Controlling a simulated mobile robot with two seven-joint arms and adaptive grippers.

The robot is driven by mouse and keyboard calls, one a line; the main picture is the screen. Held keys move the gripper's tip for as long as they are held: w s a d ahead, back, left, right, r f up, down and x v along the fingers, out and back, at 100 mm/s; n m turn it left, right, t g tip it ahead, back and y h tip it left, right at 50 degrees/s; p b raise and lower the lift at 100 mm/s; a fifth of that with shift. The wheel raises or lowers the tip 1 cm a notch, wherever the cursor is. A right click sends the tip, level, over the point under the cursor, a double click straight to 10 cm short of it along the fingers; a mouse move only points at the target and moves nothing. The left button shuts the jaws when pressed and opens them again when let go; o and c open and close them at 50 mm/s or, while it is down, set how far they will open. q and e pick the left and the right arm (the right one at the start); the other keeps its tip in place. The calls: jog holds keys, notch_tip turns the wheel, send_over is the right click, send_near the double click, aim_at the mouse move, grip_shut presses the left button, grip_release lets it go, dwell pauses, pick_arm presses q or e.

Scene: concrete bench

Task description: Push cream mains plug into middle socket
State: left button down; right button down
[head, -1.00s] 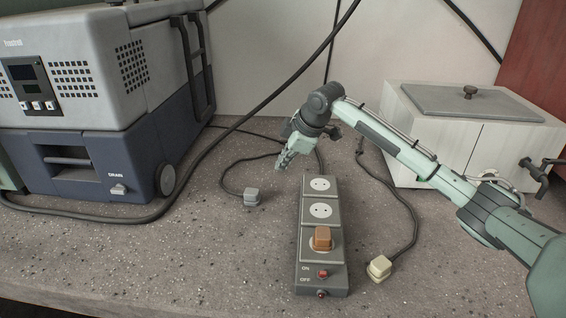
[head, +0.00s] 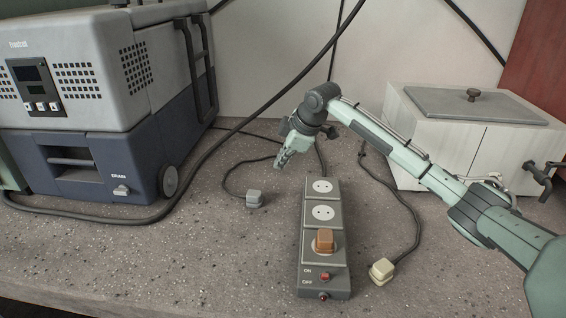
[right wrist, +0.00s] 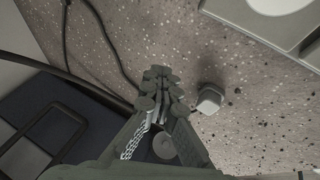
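The cream mains plug (head: 382,271) lies on the bench, right of the power strip's front end, with its dark cord running back. The grey power strip (head: 311,264) has three sockets in a row. The middle socket (head: 323,212) and the far socket (head: 322,187) are empty; a brown-orange plug (head: 324,240) sits in the near one. My right gripper (head: 283,161) is above the bench, left of the strip's far end and well away from the cream plug. Its fingers are together and empty in the right wrist view (right wrist: 158,82). My left gripper is out of view.
A grey plug (head: 254,199) lies left of the strip; it shows beside my fingers in the wrist view (right wrist: 209,99). A cooler box (head: 90,75) stands left and a pale lidded box (head: 470,135) back right. Cables cross the back. The front bench is clear.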

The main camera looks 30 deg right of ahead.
jog(key=shift+w+a, duration=0.25)
jog(key=shift+w, duration=1.25)
jog(key=shift+w+a, duration=0.25)
jog(key=shift+w, duration=1.25)
jog(key=shift+w+a, duration=0.25)
jog(key=shift+w, duration=1.25)
jog(key=shift+w, duration=0.1)
jog(key=shift+w+a, duration=0.15)
jog(key=shift+w, duration=0.55)
jog(key=shift+w+a, duration=0.15)
jog(key=shift+w, duration=0.5)
jog(key=shift+w+b, duration=0.4)
jog(key=shift+w, duration=0.4)
jog(key=shift+w, duration=0.15)
jog(key=shift+w+a, duration=0.15)
jog(key=shift+w, duration=0.25)
jog(key=shift+w, duration=0.1)
jog(key=shift+f+b, duration=0.35)
jog(key=shift+f, duration=0.65)
